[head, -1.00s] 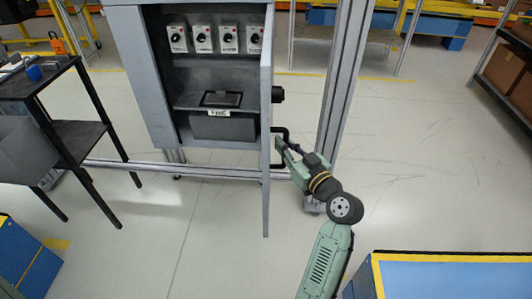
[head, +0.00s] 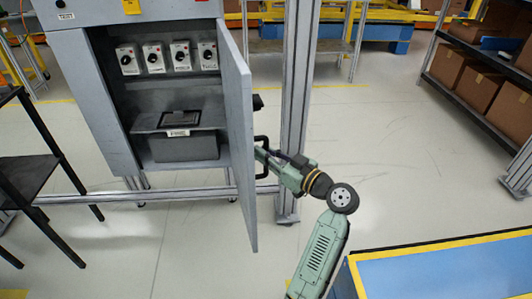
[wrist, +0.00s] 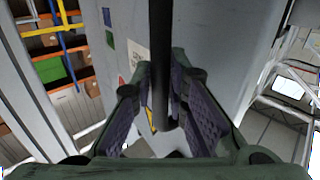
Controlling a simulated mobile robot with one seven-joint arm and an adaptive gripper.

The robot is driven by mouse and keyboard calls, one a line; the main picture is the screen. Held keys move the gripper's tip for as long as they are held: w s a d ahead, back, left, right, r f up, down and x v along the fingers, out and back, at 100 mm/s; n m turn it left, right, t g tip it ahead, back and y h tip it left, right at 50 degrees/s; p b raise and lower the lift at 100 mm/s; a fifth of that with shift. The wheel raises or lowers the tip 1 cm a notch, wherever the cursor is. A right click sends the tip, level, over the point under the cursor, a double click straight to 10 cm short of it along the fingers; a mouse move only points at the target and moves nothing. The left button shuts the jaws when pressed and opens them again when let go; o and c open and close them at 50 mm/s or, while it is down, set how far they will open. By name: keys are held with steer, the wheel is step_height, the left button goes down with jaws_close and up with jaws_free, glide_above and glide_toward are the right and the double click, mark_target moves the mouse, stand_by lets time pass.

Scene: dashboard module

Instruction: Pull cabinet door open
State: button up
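The grey cabinet (head: 107,90) stands at the left of the head view. Its door (head: 240,150) is swung wide open, standing out toward me, with its inner face showing. A black bar handle (head: 261,157) is on the door's outer face, to the right. My gripper (head: 264,156) is at this handle, coming from the right. In the wrist view, the dark handle bar (wrist: 162,60) runs between my two fingers, whose tips lie close against both sides of it. The grey door surface fills the background there. The exact contact is partly hidden.
Several white switch boxes (head: 153,57) and a grey bin (head: 183,148) are inside the cabinet. A metal post (head: 294,110) stands close behind my gripper. A black table (head: 25,178) is at left, a blue yellow-edged platform (head: 440,275) at lower right. The floor ahead of the door is clear.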

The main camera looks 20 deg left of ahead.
steer(key=o, duration=0.4)
steer(key=shift+r, duration=0.1)
steer(key=v, duration=1.2)
